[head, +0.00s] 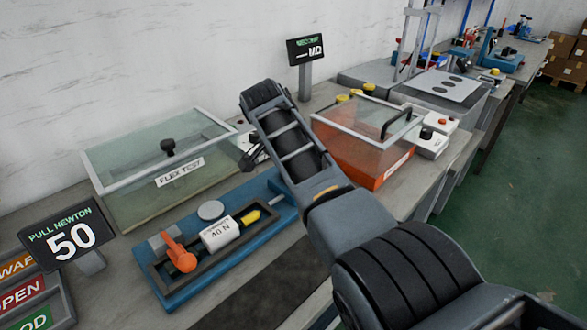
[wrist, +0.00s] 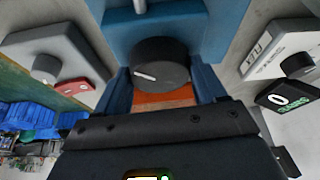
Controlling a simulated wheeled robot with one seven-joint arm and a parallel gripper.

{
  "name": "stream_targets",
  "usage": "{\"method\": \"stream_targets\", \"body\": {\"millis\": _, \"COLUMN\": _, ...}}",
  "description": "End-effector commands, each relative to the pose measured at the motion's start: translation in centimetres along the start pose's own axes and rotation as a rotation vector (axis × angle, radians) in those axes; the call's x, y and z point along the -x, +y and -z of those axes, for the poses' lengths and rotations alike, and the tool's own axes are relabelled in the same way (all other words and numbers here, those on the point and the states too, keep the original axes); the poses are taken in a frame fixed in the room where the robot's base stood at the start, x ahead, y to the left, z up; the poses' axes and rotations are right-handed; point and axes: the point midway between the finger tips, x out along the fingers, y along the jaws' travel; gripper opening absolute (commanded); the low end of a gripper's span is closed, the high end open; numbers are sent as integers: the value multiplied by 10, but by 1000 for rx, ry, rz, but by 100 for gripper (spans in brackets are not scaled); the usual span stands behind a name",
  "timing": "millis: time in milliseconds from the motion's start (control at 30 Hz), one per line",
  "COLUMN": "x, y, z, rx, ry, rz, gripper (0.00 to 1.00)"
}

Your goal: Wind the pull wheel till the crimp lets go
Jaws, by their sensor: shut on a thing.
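In the wrist view the fingers of my gripper (wrist: 163,84) stand on both sides of a dark round wheel (wrist: 160,62) with a white mark on its face. The gripper is shut on this wheel, in front of a blue body (wrist: 222,22). In the head view the blue pull tester (head: 152,268) lies on the bench, with an orange clamp lever (head: 178,250), a white block marked 40 N (head: 219,235) and a yellow piece (head: 250,217). My arm hides the wheel there. The pull display (head: 68,238) reads 50. I cannot make out the crimp itself.
A clear-lidded box marked FLEX TEST (head: 180,172) stands behind the tester. An orange box with a clear lid (head: 365,150) stands right of my arm. Another display (head: 305,49) stands at the back. Two knobbed boxes flank the wheel in the wrist view.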

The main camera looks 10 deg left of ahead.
Motion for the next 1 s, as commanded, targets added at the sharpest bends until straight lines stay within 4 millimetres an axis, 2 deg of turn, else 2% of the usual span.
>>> {"method": "stream_targets", "body": {"millis": 267, "x": -1, "y": 0, "z": 0, "rx": 0, "ry": -1, "rz": 0, "gripper": 40}}
{"method": "stream_targets", "body": {"millis": 300, "x": -1, "y": 0, "z": 0, "rx": 0, "ry": -1, "rz": 0, "gripper": 72}}
{"method": "stream_targets", "body": {"millis": 533, "x": 0, "y": 0, "z": 0, "rx": 1, "ry": -1, "rz": 0, "gripper": 94}}
{"method": "stream_targets", "body": {"millis": 833, "x": 3, "y": 0, "z": 0, "rx": 1, "ry": 0, "rz": 1, "gripper": 95}}
{"method": "stream_targets", "body": {"millis": 1000, "x": 24, "y": -1, "z": 0, "rx": 1, "ry": 1, "rz": 4, "gripper": 95}}
